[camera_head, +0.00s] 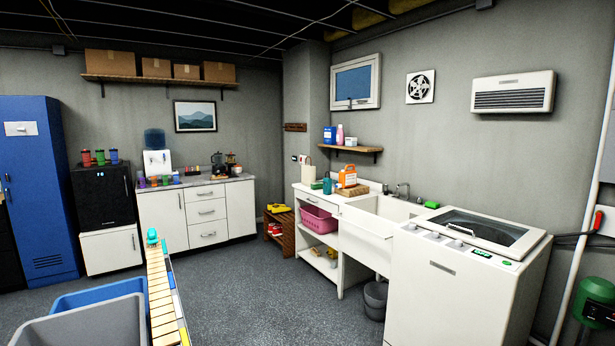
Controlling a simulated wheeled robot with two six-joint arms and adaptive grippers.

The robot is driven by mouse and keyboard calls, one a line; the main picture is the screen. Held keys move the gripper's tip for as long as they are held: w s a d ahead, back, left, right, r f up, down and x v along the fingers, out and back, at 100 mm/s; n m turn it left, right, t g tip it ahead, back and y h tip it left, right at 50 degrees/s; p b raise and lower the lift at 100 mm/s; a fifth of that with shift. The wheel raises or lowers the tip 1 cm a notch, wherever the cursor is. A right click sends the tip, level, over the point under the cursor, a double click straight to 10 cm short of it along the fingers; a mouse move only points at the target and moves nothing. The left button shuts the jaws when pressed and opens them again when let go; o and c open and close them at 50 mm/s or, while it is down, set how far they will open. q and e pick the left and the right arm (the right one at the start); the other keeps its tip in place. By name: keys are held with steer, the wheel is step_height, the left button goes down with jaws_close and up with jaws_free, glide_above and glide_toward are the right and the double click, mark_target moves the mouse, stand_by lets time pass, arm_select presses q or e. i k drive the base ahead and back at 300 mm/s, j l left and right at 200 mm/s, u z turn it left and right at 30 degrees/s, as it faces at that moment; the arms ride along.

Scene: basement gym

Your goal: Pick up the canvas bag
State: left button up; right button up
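A small cream-coloured bag with a loop handle (308,173), which looks like the canvas bag, stands upright at the back left end of the white sink counter (340,197). It is far off and small, so its cloth cannot be made out. A teal bottle (327,186) and an orange-and-white jug (347,176) stand to its right. Neither of my grippers shows in the head view.
A blue bin (98,291) and a grey bin (85,325) stand at the near left, beside a long slatted wooden piece (161,290). A washing machine (450,300) stands at the right. A dark bucket (375,300) sits below the sink. The middle floor (270,300) is clear.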

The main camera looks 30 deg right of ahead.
mark_target(309, 171)
steer(key=i+l+z, duration=0.2)
steer(key=i+l, duration=0.4)
steer(key=l, duration=0.3)
steer(key=i+l+z, duration=0.25)
steer(key=i+l, duration=0.35)
steer(key=l, duration=0.15)
steer(key=i+j+u, duration=0.2)
steer(key=i, duration=1.15)
steer(key=i+l+u, duration=0.2)
steer(key=i, duration=1.15)
steer(key=i+l+z, duration=0.1)
steer(key=i+z, duration=0.15)
steer(key=i, duration=0.2)
steer(key=i+z, duration=0.2)
steer(key=i, duration=0.3)
steer(key=i+z, duration=0.25)
steer(key=i, duration=0.2)
steer(key=i+j+z, duration=0.25)
steer(key=i, duration=0.2)
steer(key=i+j+z, duration=0.25)
steer(key=i, duration=0.2)
steer(key=i+j+z, duration=0.2)
steer(key=i, duration=0.25)
steer(key=j, duration=0.1)
